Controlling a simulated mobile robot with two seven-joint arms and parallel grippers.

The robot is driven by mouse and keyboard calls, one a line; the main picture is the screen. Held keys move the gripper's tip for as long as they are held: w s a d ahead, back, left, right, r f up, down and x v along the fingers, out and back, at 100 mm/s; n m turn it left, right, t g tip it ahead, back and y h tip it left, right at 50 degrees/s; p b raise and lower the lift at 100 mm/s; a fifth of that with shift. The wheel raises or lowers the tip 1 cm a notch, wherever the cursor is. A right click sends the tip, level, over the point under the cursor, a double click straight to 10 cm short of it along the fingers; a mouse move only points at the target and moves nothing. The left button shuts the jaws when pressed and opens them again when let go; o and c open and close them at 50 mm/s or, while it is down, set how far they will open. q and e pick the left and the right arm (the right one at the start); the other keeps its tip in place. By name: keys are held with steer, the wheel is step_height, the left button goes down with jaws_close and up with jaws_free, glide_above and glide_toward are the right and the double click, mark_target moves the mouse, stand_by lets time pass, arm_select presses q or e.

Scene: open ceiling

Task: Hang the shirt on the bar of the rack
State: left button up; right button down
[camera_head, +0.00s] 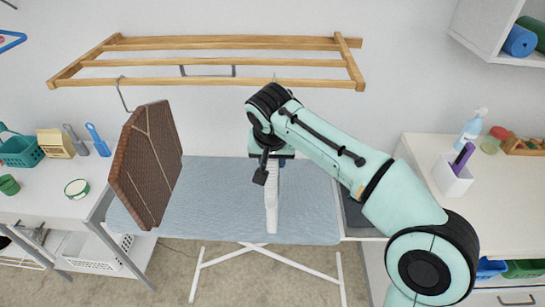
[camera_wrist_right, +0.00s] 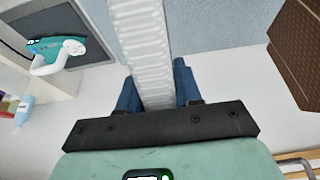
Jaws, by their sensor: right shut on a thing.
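The wooden rack (camera_head: 220,63) is fixed to the wall at the top of the head view, with several long bars. My right gripper (camera_head: 276,155) is below its right part, over the ironing board. It is shut on a white, ribbed item, seen edge-on and apparently the shirt (camera_head: 271,205), which hangs down below the fingers. In the right wrist view, the white strip (camera_wrist_right: 142,40) passes between the blue fingertips of the gripper (camera_wrist_right: 156,85). A thin hook-like tip shows just above my wrist, partly hidden. My left gripper is not in view.
A brown patterned item (camera_head: 147,165) hangs by a hook from the rack's left part. The blue ironing board (camera_head: 210,195) stands below. Cluttered white counters flank it at left (camera_head: 50,195) and right (camera_head: 500,200). The rack's middle front bar is clear apart from a small hook.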

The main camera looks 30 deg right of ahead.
steer(key=c, duration=0.7)
jaws_free()
arm_select(q)
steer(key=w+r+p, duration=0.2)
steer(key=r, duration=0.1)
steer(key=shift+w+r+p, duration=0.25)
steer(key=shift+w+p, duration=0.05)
steer(key=shift+p, duration=0.05)
arm_select(e)
steer(key=v, duration=1.3)
steer(key=shift+r, duration=0.25)
